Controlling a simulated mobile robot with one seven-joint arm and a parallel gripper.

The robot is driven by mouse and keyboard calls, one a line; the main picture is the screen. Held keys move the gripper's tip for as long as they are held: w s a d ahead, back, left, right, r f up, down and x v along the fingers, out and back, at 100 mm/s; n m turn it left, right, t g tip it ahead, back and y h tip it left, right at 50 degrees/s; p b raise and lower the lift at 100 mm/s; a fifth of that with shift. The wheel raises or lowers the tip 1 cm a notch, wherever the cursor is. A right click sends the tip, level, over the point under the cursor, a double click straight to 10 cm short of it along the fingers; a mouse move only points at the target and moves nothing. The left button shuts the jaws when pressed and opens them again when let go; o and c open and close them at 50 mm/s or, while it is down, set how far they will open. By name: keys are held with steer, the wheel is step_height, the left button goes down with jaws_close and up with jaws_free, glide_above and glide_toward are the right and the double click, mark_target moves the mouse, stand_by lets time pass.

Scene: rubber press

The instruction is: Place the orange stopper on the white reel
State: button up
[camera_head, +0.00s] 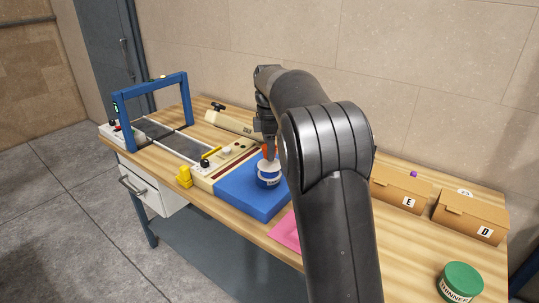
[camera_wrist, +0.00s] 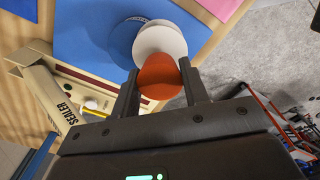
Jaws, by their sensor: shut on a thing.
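My gripper (camera_wrist: 160,92) is shut on the orange stopper (camera_wrist: 159,75), a round disc between the two fingers in the wrist view. In the head view the orange stopper (camera_head: 268,150) shows just above the white reel (camera_head: 268,166). The white reel also shows in the wrist view (camera_wrist: 160,38), directly beyond the stopper and partly covered by it. I cannot tell whether stopper and reel touch. A blue labelled part (camera_head: 268,179) is under the white reel, on the blue mat (camera_head: 233,187). My arm hides part of the mat.
A sealer (camera_head: 231,122) and a blue frame press (camera_head: 152,98) stand on the left of the bench. A yellow object (camera_head: 184,177) sits at the front edge. Boxes E (camera_head: 398,188) and D (camera_head: 467,217) and a green-lidded tin (camera_head: 461,280) stand right. A pink sheet (camera_head: 285,233) lies beside the mat.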

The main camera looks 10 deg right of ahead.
steer(key=shift+f, duration=1.2)
steer(key=shift+f, duration=0.15)
steer(key=o, duration=1)
